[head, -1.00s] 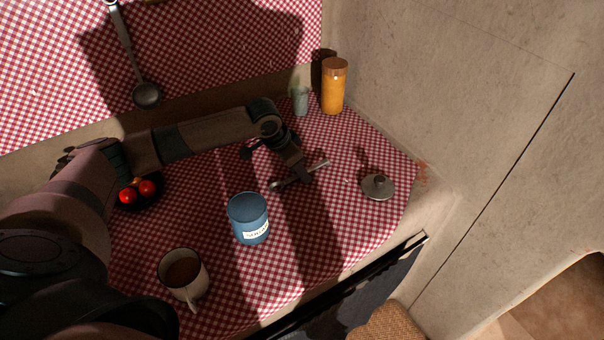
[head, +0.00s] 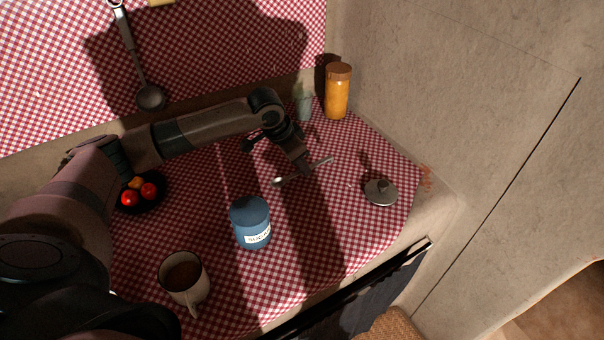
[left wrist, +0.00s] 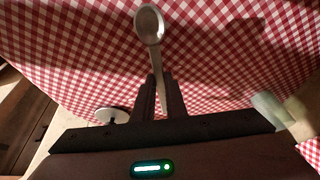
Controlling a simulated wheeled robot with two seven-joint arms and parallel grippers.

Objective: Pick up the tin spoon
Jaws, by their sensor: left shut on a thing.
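The tin spoon (head: 283,181) is a small grey metal spoon over the red checked cloth, its bowl to the left and its handle end to the right. My left gripper (head: 302,168) is shut on its handle, with the fingers pointing down. In the left wrist view the spoon's bowl (left wrist: 149,26) sticks out past my left gripper (left wrist: 161,88), with the handle between the fingers. The spoon appears slightly above the cloth; the exact gap is hard to judge. The fingers hide part of the handle. My right gripper is not in view.
A blue sugar jar (head: 251,222) and a mug (head: 184,278) stand nearer. A metal lid (head: 380,193) lies right; an orange jar (head: 337,92) and small glass (head: 304,106) stand behind. A bowl of tomatoes (head: 156,200) sits left. A ladle (head: 150,97) hangs on the wall.

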